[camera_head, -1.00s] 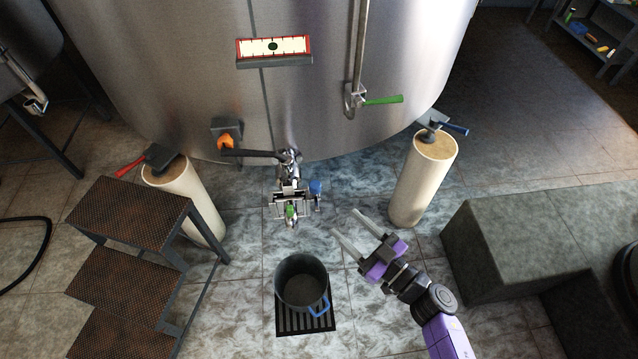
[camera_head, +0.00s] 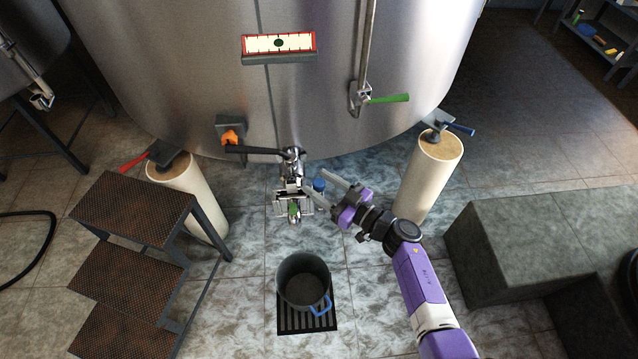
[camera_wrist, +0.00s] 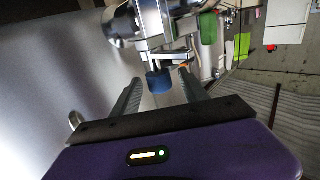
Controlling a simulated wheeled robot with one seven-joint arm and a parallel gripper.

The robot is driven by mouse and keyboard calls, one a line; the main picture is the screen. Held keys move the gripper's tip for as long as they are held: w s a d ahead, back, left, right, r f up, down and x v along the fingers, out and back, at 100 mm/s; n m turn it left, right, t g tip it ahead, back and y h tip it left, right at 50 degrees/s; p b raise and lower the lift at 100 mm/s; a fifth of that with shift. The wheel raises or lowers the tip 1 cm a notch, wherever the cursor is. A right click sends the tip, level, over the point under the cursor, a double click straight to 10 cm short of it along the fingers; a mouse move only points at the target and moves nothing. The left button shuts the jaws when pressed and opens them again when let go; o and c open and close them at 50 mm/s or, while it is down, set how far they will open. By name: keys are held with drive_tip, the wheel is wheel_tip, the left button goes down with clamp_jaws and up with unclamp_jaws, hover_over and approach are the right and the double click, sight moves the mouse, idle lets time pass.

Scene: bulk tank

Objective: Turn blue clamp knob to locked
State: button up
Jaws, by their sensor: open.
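The blue clamp knob (camera_head: 319,184) sits on the right side of the metal valve fitting (camera_head: 292,190) at the foot of the tank. It also shows in the wrist view (camera_wrist: 159,81), near the far ends of my fingers and between them. My gripper (camera_head: 317,184) is open, with its fingers pointing left at the knob. In the head view the fingertips lie about at the knob. I cannot tell whether either finger touches it. In the wrist view the gripper (camera_wrist: 160,92) holds nothing.
A dark pot (camera_head: 303,284) with a blue handle stands on a floor grate below the fitting. An orange knob (camera_head: 230,137) and a dark lever are on the tank (camera_head: 200,70). Metal steps (camera_head: 130,215) stand left, a pale pillar (camera_head: 430,175) and stone block right.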

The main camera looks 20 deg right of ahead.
drive_tip(key=shift+w+a, duration=0.1)
drive_tip(key=shift+w, duration=0.15)
clamp_jaws()
